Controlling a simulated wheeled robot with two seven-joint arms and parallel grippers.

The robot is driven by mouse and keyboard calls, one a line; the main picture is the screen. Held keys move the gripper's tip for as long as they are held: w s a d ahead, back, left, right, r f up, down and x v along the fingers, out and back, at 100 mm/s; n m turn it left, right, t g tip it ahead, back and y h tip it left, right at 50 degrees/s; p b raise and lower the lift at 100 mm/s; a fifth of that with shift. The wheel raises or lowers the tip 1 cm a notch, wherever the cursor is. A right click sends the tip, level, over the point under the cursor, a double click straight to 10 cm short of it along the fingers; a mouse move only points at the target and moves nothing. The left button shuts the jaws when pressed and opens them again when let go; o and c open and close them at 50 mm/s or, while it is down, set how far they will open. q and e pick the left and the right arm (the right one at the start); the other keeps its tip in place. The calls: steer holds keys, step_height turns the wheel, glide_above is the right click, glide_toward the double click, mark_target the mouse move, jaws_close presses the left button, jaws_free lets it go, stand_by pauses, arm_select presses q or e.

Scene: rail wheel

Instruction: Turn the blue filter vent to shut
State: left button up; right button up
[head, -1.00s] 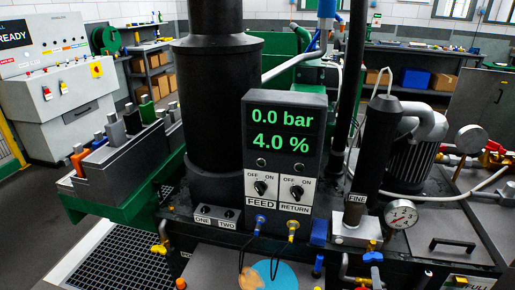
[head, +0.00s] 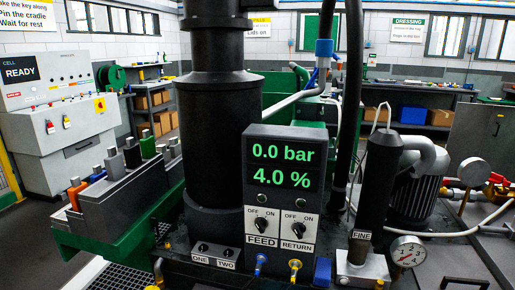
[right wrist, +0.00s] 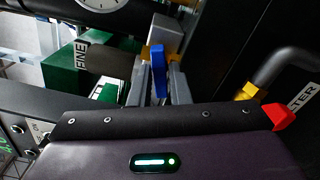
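The blue vent handle (right wrist: 158,72) shows in the right wrist view, at a block with brass parts at the foot of the filter labelled FINE (right wrist: 108,64). My right gripper (right wrist: 160,82) has its two grey fingers on either side of the handle. I cannot tell whether they press on it. In the head view the black FINE filter (head: 377,185) stands upright on a light metal block (head: 362,270), and the vent handle is not visible there. Neither gripper shows in the head view; my left gripper is in no view.
A panel (head: 283,180) reading 0.0 bar and 4.0 % stands left of the filter. A gauge (head: 408,251) sits right of the filter foot, and a motor (head: 415,195) is behind. In the wrist view a red part (right wrist: 281,115) and a dark pipe (right wrist: 280,68) lie to the right.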

jaws_close()
steer(key=m+p, duration=0.1)
steer(key=m, duration=0.3)
steer(key=o, duration=0.6)
jaws_free()
steer(key=shift+s, duration=0.15)
steer(key=p+v, duration=0.4)
steer(key=v, duration=0.2)
steer(key=shift+s+a, duration=0.15)
steer(key=shift+s, duration=0.2)
